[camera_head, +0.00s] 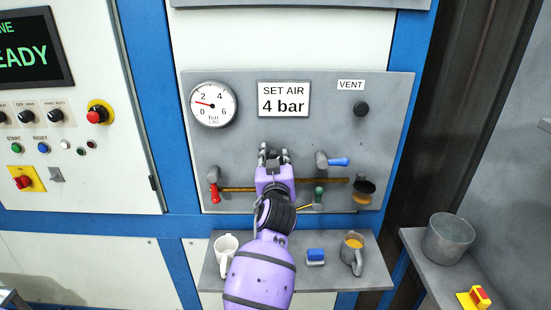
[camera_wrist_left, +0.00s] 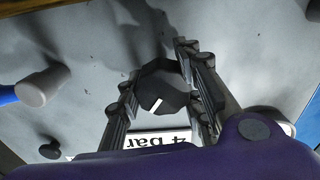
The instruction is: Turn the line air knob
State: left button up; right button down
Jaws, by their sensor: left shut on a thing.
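My left gripper (camera_head: 273,155) reaches up to the grey panel below the "SET AIR 4 bar" sign (camera_head: 284,99). In the left wrist view, a black faceted knob (camera_wrist_left: 163,86) with a white pointer line sits between its two fingers, which are shut on it. My right gripper is not in view.
A red-handled valve (camera_head: 214,192), a blue-handled valve (camera_head: 338,162) and a green-handled valve (camera_head: 319,195) flank my gripper. The black vent knob (camera_head: 361,109) is at upper right.

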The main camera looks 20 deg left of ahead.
pick_arm(q)
jog(key=shift+d+r+m, duration=0.1)
jog(key=shift+d+m, duration=0.05)
jog(key=shift+m, duration=0.25)
dwell(0.4)
